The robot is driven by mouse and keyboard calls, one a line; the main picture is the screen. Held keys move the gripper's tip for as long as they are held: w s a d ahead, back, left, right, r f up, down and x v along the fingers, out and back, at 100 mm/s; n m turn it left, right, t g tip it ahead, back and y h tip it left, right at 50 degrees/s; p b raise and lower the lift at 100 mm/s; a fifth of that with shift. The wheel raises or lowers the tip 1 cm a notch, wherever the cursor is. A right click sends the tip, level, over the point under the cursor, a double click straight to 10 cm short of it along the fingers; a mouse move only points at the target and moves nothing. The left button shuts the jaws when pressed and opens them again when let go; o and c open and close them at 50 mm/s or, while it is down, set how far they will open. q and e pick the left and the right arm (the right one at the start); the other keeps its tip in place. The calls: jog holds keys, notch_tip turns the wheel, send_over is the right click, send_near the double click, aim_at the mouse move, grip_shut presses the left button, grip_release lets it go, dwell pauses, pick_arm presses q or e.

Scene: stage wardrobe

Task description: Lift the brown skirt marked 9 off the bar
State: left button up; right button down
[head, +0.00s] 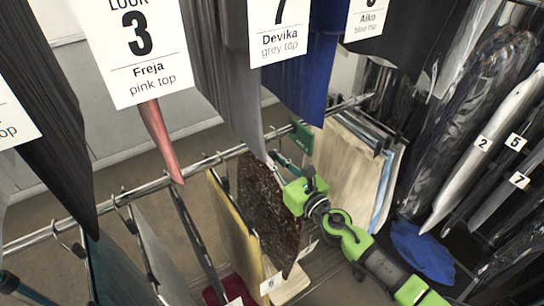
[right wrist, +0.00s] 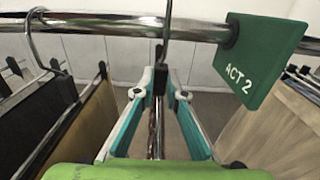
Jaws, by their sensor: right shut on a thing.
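The brown skirt (head: 268,213), dark and speckled, hangs from the lower bar (head: 190,167) in the head view, just left of my right gripper (head: 276,168). A white tag (head: 271,284) shows near its lower edge; I cannot read a number on it. In the right wrist view my right gripper (right wrist: 159,82) has its teal fingers closed on the neck of a hanger (right wrist: 166,42), just below the bar (right wrist: 110,26). The hanger's hook still meets the bar. The skirt is seen nearly edge-on there.
A green ACT 2 divider (right wrist: 245,60) sits on the bar just right of the hanger. A yellow garment (head: 232,225) hangs close on the left, beige garments (head: 342,165) on the right. Tops with paper labels (head: 138,45) hang overhead. A blue cloth (head: 422,248) lies at right.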

jog(key=shift+v, duration=2.9)
